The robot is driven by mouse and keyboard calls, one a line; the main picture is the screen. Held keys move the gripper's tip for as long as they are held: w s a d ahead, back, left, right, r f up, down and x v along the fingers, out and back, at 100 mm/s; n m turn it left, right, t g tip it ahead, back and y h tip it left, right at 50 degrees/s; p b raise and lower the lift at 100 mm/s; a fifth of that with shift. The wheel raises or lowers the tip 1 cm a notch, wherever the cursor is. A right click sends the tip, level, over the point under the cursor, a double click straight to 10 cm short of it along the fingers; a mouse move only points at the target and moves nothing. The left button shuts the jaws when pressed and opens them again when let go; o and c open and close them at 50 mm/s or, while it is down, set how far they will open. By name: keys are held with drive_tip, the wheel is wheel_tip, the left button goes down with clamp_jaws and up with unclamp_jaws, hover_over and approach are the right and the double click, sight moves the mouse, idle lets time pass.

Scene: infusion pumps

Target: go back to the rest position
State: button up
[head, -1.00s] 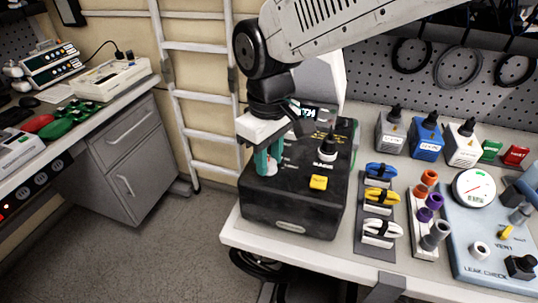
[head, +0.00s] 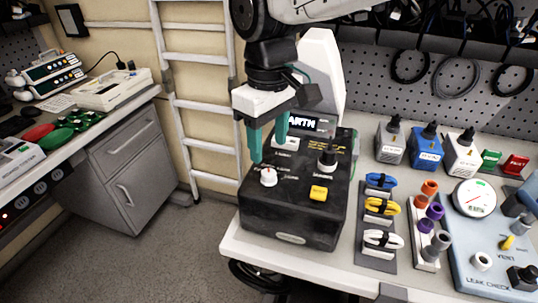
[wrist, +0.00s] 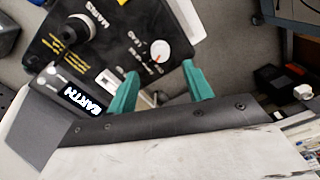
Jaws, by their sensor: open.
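My gripper (head: 269,146) has teal fingers that stand apart with nothing between them. It is above the back left part of a black tester box (head: 292,226) on the white bench. The box has a white knob (head: 268,177) with a red mark, a yellow button (head: 319,193), a black knob (head: 327,160) and a display reading "EARTH" in the wrist view (wrist: 82,101). In the wrist view the white knob (wrist: 160,51) lies beyond the fingertips, clear of them. My gripper (wrist: 158,86) also shows there, open.
To the right are coiled leads (head: 381,207), coloured cylinders (head: 434,210), a leak check panel (head: 468,235) with a gauge, and small bottles (head: 428,148). A white ladder (head: 195,101) leans behind on the left. The floor at front left is clear.

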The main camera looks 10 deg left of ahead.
drive_tip(key=shift+r, duration=0.65)
drive_tip(key=shift+m+g+h, duration=0.3)
drive_tip(key=shift+m, duration=0.2)
drive_tip(key=d, duration=0.1)
drive_tip(key=s+d+f, duration=0.1)
drive_tip(key=d+f, duration=0.1)
drive_tip(key=shift+s+d, duration=0.1)
drive_tip(key=shift+s, duration=0.3)
drive_tip(key=s+d+m, duration=0.3)
drive_tip(key=d+m, duration=0.1)
drive_tip(key=d, duration=0.7)
drive_tip(key=s+d+m+t, duration=0.1)
drive_tip(key=s+d+m, duration=0.2)
drive_tip(key=d, duration=0.8)
drive_tip(key=s+d+m+t, duration=0.1)
drive_tip(key=s+d+m, duration=0.3)
drive_tip(key=d, duration=0.7)
drive_tip(key=shift+s+d+f+m, duration=0.15)
drive_tip(key=shift+s+f+m, duration=0.15)
drive_tip(key=shift+s, duration=0.3)
